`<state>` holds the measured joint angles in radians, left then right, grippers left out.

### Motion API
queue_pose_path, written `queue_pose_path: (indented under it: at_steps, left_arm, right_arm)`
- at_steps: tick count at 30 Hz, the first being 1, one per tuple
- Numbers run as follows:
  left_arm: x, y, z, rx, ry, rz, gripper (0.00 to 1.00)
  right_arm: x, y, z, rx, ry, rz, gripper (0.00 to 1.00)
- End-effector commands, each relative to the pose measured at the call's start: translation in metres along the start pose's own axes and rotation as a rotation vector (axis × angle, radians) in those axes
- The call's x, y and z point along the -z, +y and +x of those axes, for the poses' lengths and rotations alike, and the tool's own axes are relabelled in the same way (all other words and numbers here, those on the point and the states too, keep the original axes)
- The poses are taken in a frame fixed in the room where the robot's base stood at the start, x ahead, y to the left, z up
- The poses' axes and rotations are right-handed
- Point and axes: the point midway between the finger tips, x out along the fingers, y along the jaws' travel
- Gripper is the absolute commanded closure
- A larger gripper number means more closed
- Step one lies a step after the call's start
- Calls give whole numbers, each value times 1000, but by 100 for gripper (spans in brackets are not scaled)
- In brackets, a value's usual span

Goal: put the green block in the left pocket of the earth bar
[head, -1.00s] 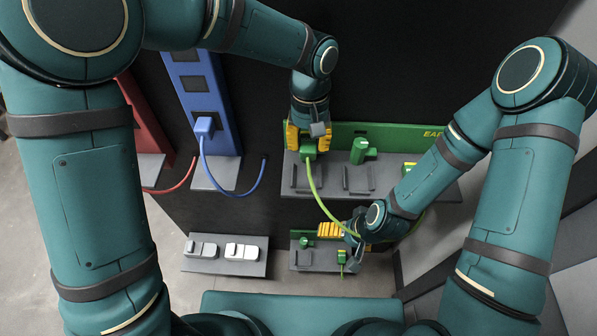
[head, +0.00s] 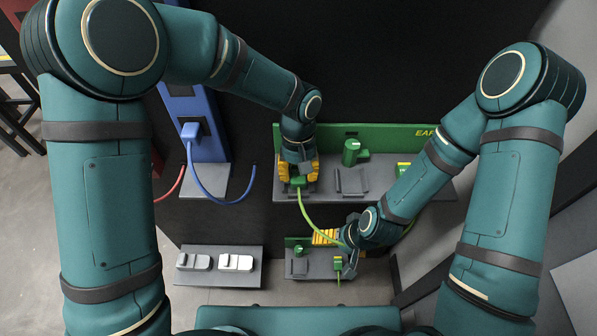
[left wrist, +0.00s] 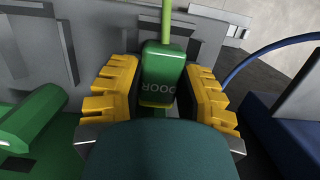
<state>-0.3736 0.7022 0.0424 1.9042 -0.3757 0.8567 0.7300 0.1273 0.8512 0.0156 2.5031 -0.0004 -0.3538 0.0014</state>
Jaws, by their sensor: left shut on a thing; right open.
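My left gripper (head: 297,172) is shut on the green block (head: 296,182), with its yellow pads on both sides of it. In the left wrist view the block (left wrist: 162,78) sits between the pads, lettered "DOOR", with a green-yellow cable leaving its end. The earth bar (head: 315,131) has a green back and a grey shelf. The block is at the shelf's left end, over the left pocket, which the gripper and block mostly hide; I cannot tell whether it is seated. My right gripper (head: 350,262) is open near the lower grey plate.
A green piece (head: 351,151) stands behind the empty-looking middle pocket (head: 352,181). The blue bar (head: 207,140) with a blue plug and cable stands left. Below are a grey plate with white blocks (head: 220,262) and a plate (head: 300,268) with green and yellow parts.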

Motion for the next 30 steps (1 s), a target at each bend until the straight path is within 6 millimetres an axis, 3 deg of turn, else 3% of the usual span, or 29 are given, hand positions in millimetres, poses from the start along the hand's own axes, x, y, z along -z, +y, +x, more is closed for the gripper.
queue_pose_path:
  at_steps: [5,6,7,22,30]
  left_arm:
    - [1,0,4,0,0,1,100]
    - [0,0,3,0,0,1,48]
    - [0,0,3,0,0,1,39]
    - [0,0,-3,0,0,0,39]
    - [1,1,-52,-2,5,0,39]
  right_arm:
    - [0,1,3,0,1,0,0]
    - [0,1,2,0,1,0,0]
    - [0,1,2,0,1,0,0]
    - [0,-1,-2,0,0,0,0]
    - [-1,-5,-12,0,-5,1,0]
